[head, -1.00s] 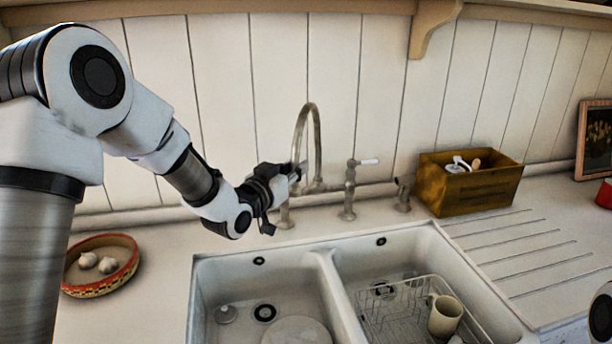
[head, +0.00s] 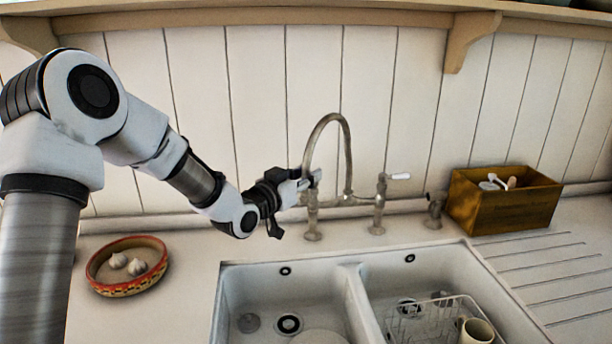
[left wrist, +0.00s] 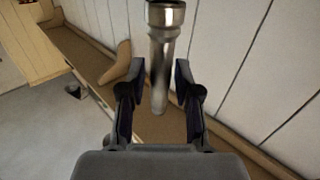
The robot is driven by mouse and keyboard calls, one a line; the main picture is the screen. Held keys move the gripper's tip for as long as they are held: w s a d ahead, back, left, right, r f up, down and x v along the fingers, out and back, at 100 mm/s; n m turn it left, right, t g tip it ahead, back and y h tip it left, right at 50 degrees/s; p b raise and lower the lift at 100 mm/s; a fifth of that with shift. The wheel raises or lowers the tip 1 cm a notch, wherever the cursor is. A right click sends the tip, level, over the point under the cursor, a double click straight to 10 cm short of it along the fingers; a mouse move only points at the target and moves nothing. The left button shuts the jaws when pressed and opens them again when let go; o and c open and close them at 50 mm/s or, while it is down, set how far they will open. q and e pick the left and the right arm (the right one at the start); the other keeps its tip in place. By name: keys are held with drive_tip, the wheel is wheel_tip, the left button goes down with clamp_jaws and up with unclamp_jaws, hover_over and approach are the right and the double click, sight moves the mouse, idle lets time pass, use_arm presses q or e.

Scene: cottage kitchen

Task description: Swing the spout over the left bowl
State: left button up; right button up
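The metal tap spout (head: 331,118) is a tall arch rising behind the sink. Its free end hangs to the right of the riser, close to the line of the divider between the bowls. The left bowl (head: 312,279) is the white left sink basin, in front of the tap. My left gripper (head: 312,180) is at the left side of the arch. In the left wrist view a metal pipe of the tap (left wrist: 159,60) passes between the open fingers (left wrist: 158,72), with gaps visible on both sides. Whether a finger touches it I cannot tell. My right gripper is not in view.
A tap handle (head: 379,205) stands right of the spout, with a wooden box (head: 503,207) farther right. A patterned bowl with garlic (head: 127,288) is on the left counter. The right bowl (head: 400,273) holds a wire rack (head: 425,325) and a mug (head: 477,331).

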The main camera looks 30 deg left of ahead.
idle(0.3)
use_arm(q)
drive_tip(key=s+a, duration=0.2)
drive_tip(key=s, duration=0.9)
drive_tip(key=shift+s, duration=0.3)
drive_tip(key=shift+a, duration=0.1)
